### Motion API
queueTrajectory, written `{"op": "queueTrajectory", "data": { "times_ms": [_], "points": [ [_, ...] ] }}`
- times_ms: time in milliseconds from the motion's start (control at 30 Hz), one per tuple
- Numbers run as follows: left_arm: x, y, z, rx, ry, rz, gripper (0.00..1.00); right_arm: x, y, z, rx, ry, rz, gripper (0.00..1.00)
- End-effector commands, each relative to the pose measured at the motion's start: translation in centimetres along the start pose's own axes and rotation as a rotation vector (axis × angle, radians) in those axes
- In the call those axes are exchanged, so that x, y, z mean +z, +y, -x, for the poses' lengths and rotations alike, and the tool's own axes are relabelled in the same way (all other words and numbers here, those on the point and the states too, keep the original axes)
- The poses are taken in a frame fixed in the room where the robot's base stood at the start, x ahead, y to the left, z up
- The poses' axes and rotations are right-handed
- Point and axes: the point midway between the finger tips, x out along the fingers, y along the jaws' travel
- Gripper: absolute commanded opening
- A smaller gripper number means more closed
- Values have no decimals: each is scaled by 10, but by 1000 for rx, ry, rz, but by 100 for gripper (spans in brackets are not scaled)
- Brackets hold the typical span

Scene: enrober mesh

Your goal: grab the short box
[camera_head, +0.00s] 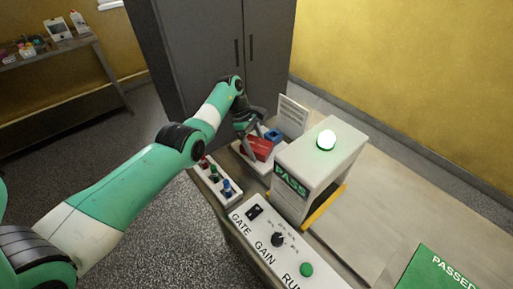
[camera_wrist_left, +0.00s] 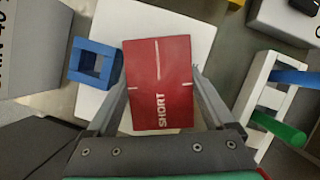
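The short box is a red box (camera_wrist_left: 158,88) with white SHORT lettering, lying on a white plate (camera_wrist_left: 100,15). In the head view the red box (camera_head: 262,150) is beside the white machine with the PASS sign. My left gripper (camera_head: 247,138) is over it, partly covering it. In the left wrist view the gripper's fingers (camera_wrist_left: 160,80) stand on either side of the box, tips close to its side edges. They look open; whether the tips touch the box is hard to tell. My right gripper is in neither view.
A blue square frame (camera_wrist_left: 95,66) sits close by the box. The PASS machine (camera_head: 310,165) stands right of it. A strip with coloured knobs (camera_head: 218,181) and a control panel (camera_head: 270,238) lie nearer. A grey cabinet (camera_head: 215,50) stands behind. A green PASSED panel (camera_head: 440,272) is at lower right.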

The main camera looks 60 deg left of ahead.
Motion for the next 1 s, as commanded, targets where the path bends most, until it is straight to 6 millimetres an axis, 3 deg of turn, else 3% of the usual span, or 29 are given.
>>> {"op": "queueTrajectory", "data": {
  "times_ms": [33,200,233,500,767,933,1000],
  "points": [
    [0,0,0,-1,0,0,45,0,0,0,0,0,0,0],
    [0,0,0,0,0,0,14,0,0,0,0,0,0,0],
    [0,0,0,0,0,0,13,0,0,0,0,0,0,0],
    [2,0,5,1,0,0,12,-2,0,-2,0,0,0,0],
    [16,-1,39,1,0,-1,12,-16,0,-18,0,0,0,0],
    [25,-16,56,3,0,-1,12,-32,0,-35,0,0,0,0],
    [35,-27,77,0,-1,-1,12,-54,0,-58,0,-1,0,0]
  ]
}}
